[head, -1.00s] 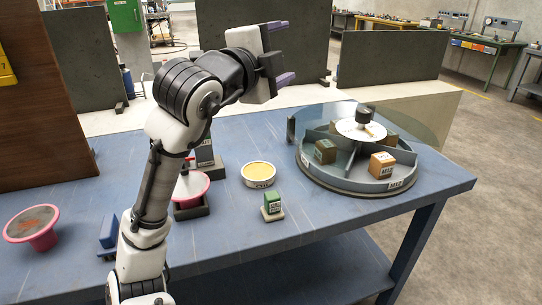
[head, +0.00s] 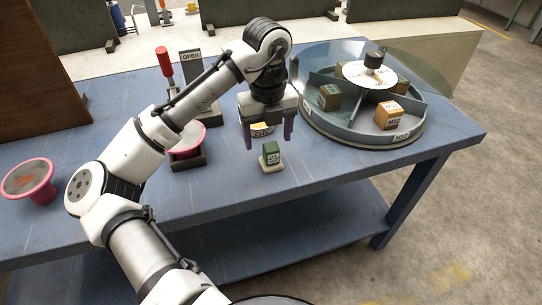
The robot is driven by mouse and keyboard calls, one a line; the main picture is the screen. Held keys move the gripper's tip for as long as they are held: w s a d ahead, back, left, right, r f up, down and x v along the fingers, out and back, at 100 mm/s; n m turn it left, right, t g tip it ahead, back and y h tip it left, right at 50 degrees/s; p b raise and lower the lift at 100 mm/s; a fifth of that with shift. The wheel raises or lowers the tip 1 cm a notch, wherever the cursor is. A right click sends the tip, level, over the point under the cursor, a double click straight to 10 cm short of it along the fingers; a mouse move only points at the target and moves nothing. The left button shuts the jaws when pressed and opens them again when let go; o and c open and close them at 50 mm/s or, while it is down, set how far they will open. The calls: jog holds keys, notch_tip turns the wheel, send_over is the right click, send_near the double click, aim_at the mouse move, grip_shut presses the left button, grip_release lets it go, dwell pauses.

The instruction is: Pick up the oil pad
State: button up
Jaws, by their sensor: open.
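The oil pad appears to be the round white dish with a yellow top (head: 261,129) on the blue table, though its label is not clearly legible. My gripper (head: 268,142) points down in front of it in the head view. Its two purple fingers are apart with nothing between them that I can see held. The gripper body and fingers hide much of the dish. I cannot tell the exact height of the fingertips above the table. A small green block (head: 271,149) on a pale base stands just in front of the dish, close to the fingers.
A round divided tray (head: 345,131) with brown and orange blocks and a clear cover stands at right. A pink-rimmed spool (head: 187,152) sits in a dark holder at left, near a red-handled fixture (head: 165,63). Another pink spool (head: 30,181) stands far left. The front table area is clear.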

aim_at(271, 146)
jog(key=shift+s+d+f+p, duration=0.1)
jog(key=shift+d+f+p, duration=0.1)
jog(key=shift+f, duration=1.35)
jog(key=shift+d+f+p, duration=0.15)
jog(key=shift+f+p, duration=0.05)
jog(key=shift+f, duration=1.3)
jog(key=shift+c, duration=0.4)
jog(key=c, duration=1)
